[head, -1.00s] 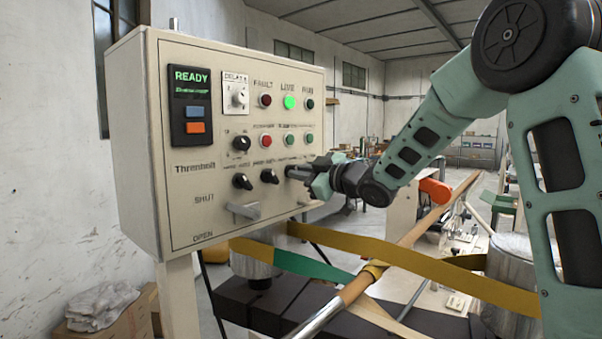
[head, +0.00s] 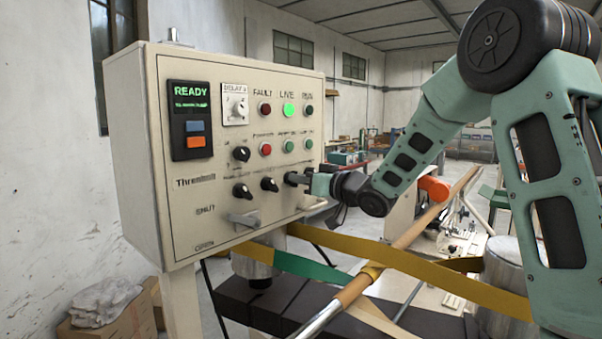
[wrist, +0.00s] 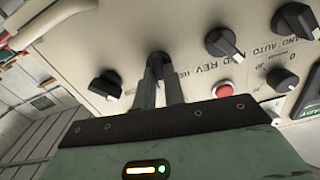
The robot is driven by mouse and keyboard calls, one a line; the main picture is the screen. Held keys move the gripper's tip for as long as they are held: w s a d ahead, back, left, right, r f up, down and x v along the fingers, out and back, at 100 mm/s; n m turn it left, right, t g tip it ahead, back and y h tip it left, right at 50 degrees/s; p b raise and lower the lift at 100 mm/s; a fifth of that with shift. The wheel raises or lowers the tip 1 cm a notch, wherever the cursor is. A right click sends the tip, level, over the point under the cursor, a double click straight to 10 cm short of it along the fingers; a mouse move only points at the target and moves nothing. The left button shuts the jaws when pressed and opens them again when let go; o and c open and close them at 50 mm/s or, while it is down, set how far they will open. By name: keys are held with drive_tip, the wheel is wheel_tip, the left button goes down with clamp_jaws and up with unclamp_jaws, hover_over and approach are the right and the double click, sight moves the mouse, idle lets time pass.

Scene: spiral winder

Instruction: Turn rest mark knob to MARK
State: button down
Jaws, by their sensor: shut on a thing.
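My gripper (head: 295,179) is at the right end of the lower row of black knobs on the cream control panel. In the wrist view its two fingers (wrist: 159,82) are shut around a dark knob (wrist: 157,60) on the panel. The fingers cover most of this knob, so its pointer direction and label cannot be read. I cannot tell by label that it is the rest mark knob. Another black knob (wrist: 105,85) sits beside it, clear of the fingers.
Two free black knobs (head: 242,190) (head: 269,184) sit left of my gripper. A grey lever (head: 246,218) projects below. Indicator lights and buttons are above, with a green READY display (head: 188,97). A yellow-green belt (head: 300,264) and a long pole (head: 430,215) lie below right.

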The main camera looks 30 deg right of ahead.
drive_tip(key=m+p, duration=0.2)
drive_tip(key=m, duration=0.3)
drive_tip(key=shift+d+p, duration=0.1)
drive_tip(key=shift+p, duration=0.3)
drive_tip(key=shift+m, duration=0.3)
drive_tip(key=c, duration=1.5)
unclamp_jaws()
drive_tip(key=b+v, duration=0.5)
drive_tip(key=v, duration=1.2)
drive_tip(key=shift+s+d+b, duration=0.1)
drive_tip(key=shift+s+b, duration=0.1)
drive_tip(key=shift+b, duration=0.1)
drive_tip(key=shift+f, duration=0.1)
